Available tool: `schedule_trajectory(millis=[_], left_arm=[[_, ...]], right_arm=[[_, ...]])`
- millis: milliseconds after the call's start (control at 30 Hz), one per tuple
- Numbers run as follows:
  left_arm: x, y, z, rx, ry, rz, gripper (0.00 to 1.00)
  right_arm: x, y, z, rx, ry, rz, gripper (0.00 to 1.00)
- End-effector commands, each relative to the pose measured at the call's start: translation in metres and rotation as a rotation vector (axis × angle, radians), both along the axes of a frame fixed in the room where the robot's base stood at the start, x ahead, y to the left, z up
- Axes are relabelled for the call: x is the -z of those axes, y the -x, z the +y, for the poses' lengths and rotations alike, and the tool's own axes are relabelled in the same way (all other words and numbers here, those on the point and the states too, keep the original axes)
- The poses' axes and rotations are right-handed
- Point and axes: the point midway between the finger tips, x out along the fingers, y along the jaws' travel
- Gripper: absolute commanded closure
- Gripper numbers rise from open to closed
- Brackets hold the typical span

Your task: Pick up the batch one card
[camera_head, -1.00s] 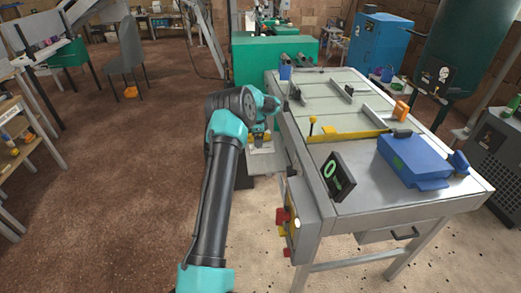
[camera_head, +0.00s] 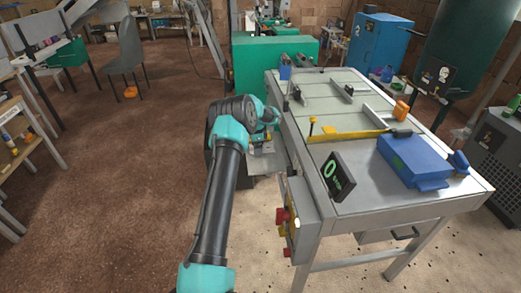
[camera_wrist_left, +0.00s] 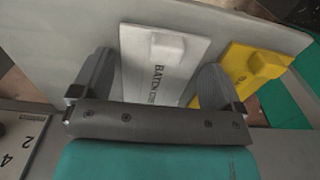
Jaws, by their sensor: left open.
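In the left wrist view, a white card (camera_wrist_left: 150,75) printed with "BATCH ONE" lettering lies on a pale grey tray (camera_wrist_left: 60,35). It has a raised block (camera_wrist_left: 167,47) near its far end. A yellow card (camera_wrist_left: 240,75) with a similar block lies just to its right. My left gripper (camera_wrist_left: 155,75) is open over the white card, with one finger to each side of it. The right finger overlaps the gap towards the yellow card. In the head view, my left gripper (camera_head: 260,140) is low over the tray at the table's left side. I cannot tell whether the fingers touch the card.
A metal worktable (camera_head: 365,160) stands to the right, with a yellow bar (camera_head: 350,135), a blue box (camera_head: 412,158) and a display reading 0 (camera_head: 338,175). A panel with red buttons (camera_head: 283,215) is on its near left side. The brown floor at left is open.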

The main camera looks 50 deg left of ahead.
Motion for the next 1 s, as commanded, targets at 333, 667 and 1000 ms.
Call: schedule_trajectory(millis=[333, 667, 1000], left_arm=[[-0.0004, -0.0001, -0.0001, 0.0, 0.0, 0.0, 0.19], [-0.0004, -0.0002, -0.0001, 0.0, 0.0, 0.0, 0.47], [-0.0077, -0.0002, -0.0001, 0.0, 0.0, 0.0, 0.47]], right_arm=[[0.0, 0.0, 0.0, 0.0, 0.0, 0.0, 0.27], [0.0, 0.0, 0.0, 0.0, 0.0, 0.0, 0.27], [0.0, 0.0, 0.0, 0.0, 0.0, 0.0, 0.27]])
